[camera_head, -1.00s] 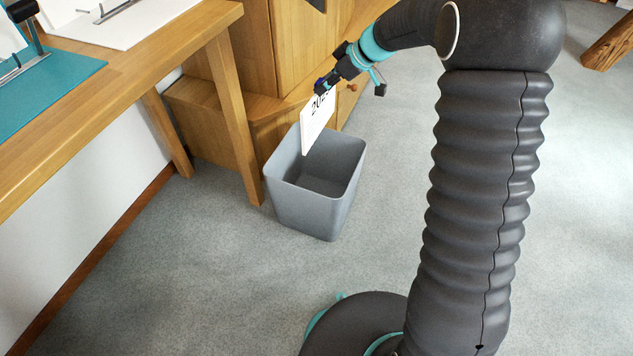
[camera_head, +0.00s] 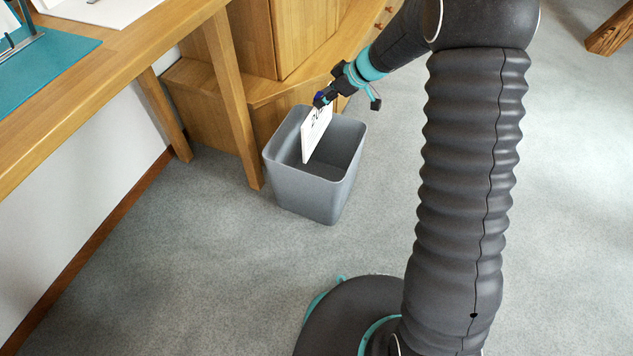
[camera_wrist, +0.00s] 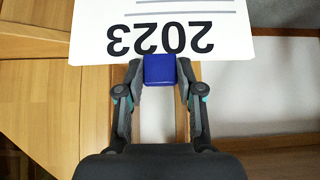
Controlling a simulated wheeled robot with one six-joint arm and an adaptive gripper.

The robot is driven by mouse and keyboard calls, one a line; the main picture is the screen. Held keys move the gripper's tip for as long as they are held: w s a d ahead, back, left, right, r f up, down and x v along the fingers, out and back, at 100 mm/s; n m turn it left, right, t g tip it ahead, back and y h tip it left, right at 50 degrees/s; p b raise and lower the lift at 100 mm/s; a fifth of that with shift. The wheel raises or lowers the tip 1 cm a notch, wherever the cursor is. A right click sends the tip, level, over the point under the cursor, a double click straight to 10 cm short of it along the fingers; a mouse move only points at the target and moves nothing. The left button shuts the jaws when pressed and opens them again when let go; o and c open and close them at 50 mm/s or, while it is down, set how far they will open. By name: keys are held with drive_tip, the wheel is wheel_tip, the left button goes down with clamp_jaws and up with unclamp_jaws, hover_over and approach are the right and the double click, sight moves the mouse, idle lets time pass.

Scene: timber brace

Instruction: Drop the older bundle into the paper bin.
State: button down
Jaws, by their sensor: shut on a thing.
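My gripper (camera_head: 322,100) is shut on a white paper bundle (camera_head: 316,130), at a blue clip or block (camera_wrist: 160,70) on the bundle's edge. In the wrist view the bundle (camera_wrist: 235,45) shows the print "2023", upside down, with lines beside it. In the head view the bundle hangs tilted from my gripper over the grey paper bin (camera_head: 311,188). Its lower part is inside the bin's open top. The bin stands upright on the floor, and the part of its inside that shows looks empty.
A wooden table (camera_head: 110,82) with a teal mat (camera_head: 45,72) is at the left, its leg (camera_head: 232,95) close beside the bin. A wooden cabinet (camera_head: 300,38) stands behind the bin. The grey floor (camera_head: 190,265) in front is clear.

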drive_tip(key=c, duration=0.7)
unclamp_jaws()
drive_tip(key=shift+o, duration=0.2)
drive_tip(key=v, duration=1.2)
